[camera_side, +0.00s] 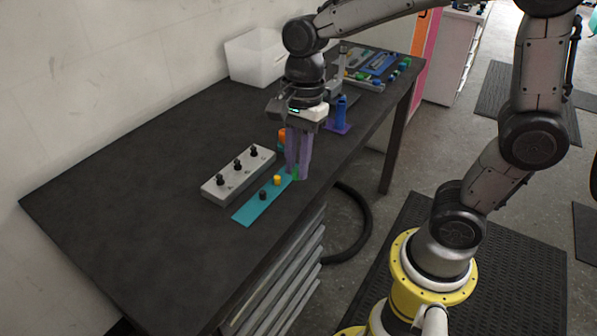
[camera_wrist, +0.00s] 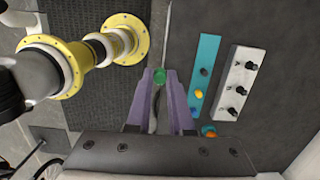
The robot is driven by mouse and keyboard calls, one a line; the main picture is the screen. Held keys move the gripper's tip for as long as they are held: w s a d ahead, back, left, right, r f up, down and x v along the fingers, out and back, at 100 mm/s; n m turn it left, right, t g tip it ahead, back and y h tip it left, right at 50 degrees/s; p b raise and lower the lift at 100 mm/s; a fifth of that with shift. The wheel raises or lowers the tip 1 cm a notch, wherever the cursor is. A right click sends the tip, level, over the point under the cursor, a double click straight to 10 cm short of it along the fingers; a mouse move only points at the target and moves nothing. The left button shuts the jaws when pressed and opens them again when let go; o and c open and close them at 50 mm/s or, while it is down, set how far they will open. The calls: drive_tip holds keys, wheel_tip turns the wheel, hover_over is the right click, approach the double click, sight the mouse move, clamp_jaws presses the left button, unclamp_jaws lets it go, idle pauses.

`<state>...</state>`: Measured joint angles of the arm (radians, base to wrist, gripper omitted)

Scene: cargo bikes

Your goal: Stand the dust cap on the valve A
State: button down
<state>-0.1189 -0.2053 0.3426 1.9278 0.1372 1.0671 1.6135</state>
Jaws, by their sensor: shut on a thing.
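My gripper (camera_side: 298,174) has purple fingers pointing down beside the far end of the teal strip. The fingers are shut on a small green dust cap (camera_wrist: 159,77), seen between the fingertips in the wrist view. In the side view the green cap is mostly hidden by the fingers. A pale grey block (camera_side: 238,174) carries three black upright valves (camera_side: 238,165) in a row, left of my gripper. I cannot tell how high the cap is above the table.
The teal strip (camera_side: 250,211) bears a yellow cap (camera_side: 277,180) and a dark cap (camera_side: 262,194). An orange item (camera_side: 282,135) stands behind my fingers. Blue items (camera_side: 341,108) stand on a purple base. A white bin (camera_side: 255,58) stands by the wall. The table's left part is clear.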

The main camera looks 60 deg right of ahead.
drive_tip(key=w+f, duration=0.1)
drive_tip(key=w, duration=0.6)
drive_tip(key=w+f, duration=0.1)
drive_tip(key=w, duration=0.6)
drive_tip(key=w+f, duration=0.1)
drive_tip(key=w, duration=0.6)
drive_tip(key=shift+w+a+f, duration=0.2)
drive_tip(key=shift+w+f, duration=0.1)
drive_tip(key=shift+w, duration=0.05)
drive_tip(key=shift+f, duration=2.4)
drive_tip(key=shift+f, duration=1)
drive_tip(key=c, duration=0.7)
unclamp_jaws()
